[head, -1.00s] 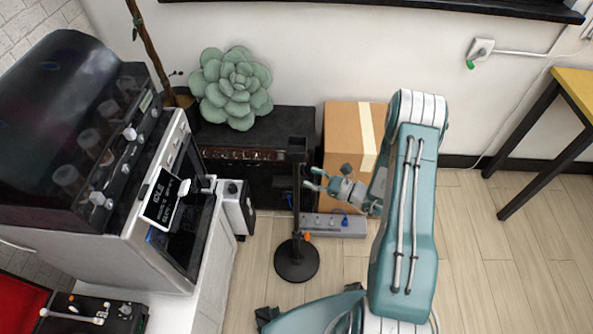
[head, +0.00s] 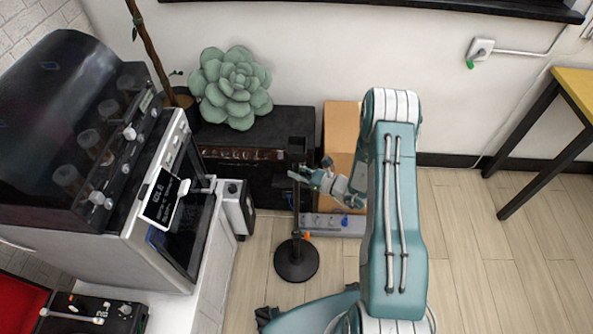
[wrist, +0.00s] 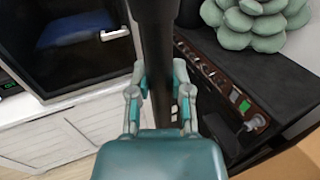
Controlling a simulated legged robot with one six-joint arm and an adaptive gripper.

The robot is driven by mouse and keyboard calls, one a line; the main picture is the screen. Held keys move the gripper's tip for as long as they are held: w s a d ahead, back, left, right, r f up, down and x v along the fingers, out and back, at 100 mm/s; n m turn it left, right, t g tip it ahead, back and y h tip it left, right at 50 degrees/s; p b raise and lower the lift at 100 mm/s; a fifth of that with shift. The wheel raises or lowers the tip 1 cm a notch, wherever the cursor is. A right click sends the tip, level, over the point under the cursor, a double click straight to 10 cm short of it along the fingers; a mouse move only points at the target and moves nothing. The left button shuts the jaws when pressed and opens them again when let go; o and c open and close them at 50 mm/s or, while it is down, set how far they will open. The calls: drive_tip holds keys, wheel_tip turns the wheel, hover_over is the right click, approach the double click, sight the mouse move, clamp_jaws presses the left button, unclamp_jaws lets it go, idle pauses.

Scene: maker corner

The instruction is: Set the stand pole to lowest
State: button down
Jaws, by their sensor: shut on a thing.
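The black stand stands upright on the floor, with a round base (head: 296,260) and a slim pole (head: 296,222). A black head piece (head: 297,148) tops the pole, level with the amplifier behind. A small orange part (head: 307,236) shows low by the pole. My gripper (head: 298,178) reaches in from the right and is shut on the pole just below the head piece. In the wrist view, the fingers (wrist: 160,88) sit on both sides of the dark pole (wrist: 157,40). The exact contact points are partly hidden.
A black amplifier (head: 255,180) with a green succulent cushion (head: 232,88) is behind the stand. A cardboard box (head: 340,125) and a grey power strip (head: 335,225) are close by. A machine on a white cabinet (head: 205,285) fills the left.

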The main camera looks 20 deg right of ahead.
wheel_tip(320, 180, down, 10)
drive_tip(key=shift+f, duration=0.15)
idle(0.3)
drive_tip(key=c, duration=0.5)
unclamp_jaws()
drive_tip(key=shift+f, duration=0.1)
drive_tip(key=shift+c, duration=0.2)
drive_tip(key=shift+w, duration=0.1)
drive_tip(key=shift+d, duration=0.25)
approach(298, 190)
drive_tip(key=shift+d+f, duration=0.6)
drive_tip(key=shift+f, duration=0.1)
